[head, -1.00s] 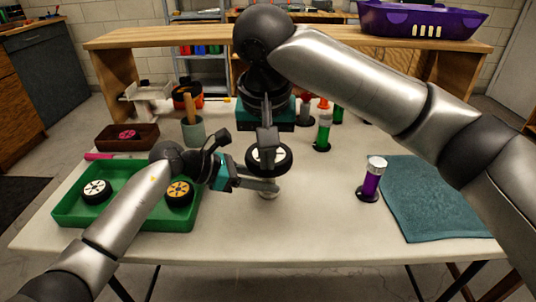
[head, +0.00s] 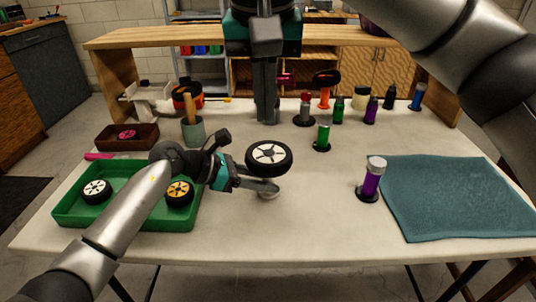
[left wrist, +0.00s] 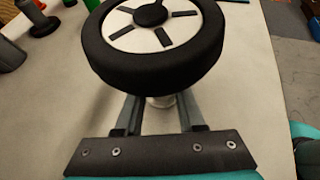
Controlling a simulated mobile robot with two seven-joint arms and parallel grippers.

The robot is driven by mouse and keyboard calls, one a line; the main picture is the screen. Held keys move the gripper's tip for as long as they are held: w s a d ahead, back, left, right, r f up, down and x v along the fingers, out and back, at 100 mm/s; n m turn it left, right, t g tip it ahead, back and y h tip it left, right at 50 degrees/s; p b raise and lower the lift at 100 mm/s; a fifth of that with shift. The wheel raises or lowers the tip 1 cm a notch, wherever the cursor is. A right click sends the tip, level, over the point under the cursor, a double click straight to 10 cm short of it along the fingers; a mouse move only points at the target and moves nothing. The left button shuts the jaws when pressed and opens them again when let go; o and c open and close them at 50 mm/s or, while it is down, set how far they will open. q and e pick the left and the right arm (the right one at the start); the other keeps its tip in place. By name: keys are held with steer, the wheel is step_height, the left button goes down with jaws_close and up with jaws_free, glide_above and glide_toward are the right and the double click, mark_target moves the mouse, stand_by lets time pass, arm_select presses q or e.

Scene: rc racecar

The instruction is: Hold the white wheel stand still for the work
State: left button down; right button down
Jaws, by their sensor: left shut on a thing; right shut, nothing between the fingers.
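The white wheel stand (head: 267,195) is mostly hidden below a black-tyred wheel with a white hub (head: 269,154). A bit of the stand also shows under the tyre in the left wrist view (left wrist: 161,101). The wheel sits on top of it, and its white, slotted face with a black centre shows in the left wrist view (left wrist: 152,25). My left gripper (head: 266,187) is shut on the stand just below the wheel, one finger on either side. My right gripper (head: 266,112) is shut and empty, beyond the wheel and apart from it.
A green tray (head: 133,221) at the left holds a white-hubbed wheel and a yellow-hubbed wheel. A purple bottle (head: 371,186) stands right of the stand, beside a teal towel (head: 455,200). Several bottles stand at the back right. The front middle of the table is clear.

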arm_select(q)
steer(key=shift+c, duration=2.2)
jaws_free()
steer(key=shift+a, duration=0.1)
steer(key=v, duration=1.2)
steer(key=shift+s+f, duration=0.1)
